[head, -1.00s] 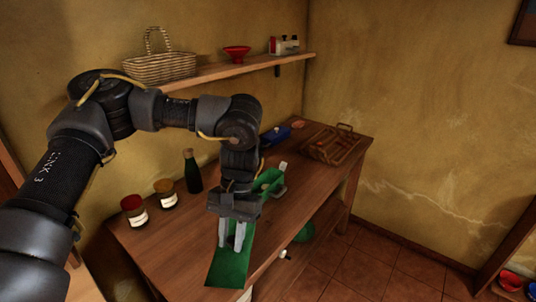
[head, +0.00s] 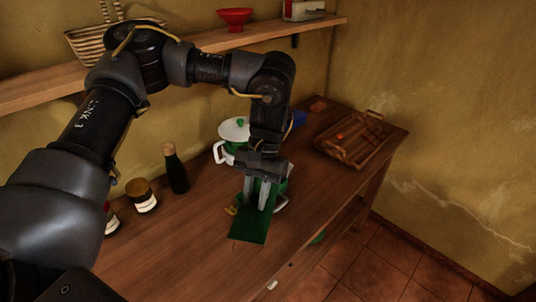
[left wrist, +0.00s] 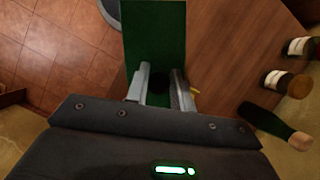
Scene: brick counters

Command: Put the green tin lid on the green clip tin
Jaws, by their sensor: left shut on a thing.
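The green tin lid (head: 250,226) is a flat dark green rectangle. My left gripper (head: 257,205) is shut on it, and it juts toward the front of the head view, over the wooden counter. I cannot tell its height above the counter. In the left wrist view the lid (left wrist: 155,28) reaches up between the fingers of the left gripper (left wrist: 160,80). Green parts (head: 282,188) show just behind the gripper. I cannot tell whether they are the green clip tin, which I cannot make out clearly. My right gripper is not in view.
A white pot (head: 233,130) stands behind my gripper. A dark bottle (head: 175,170) and a jar (head: 141,196) stand left on the counter (head: 190,240). A wooden tray (head: 352,140) is at the far right end. The counter's front left part is clear.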

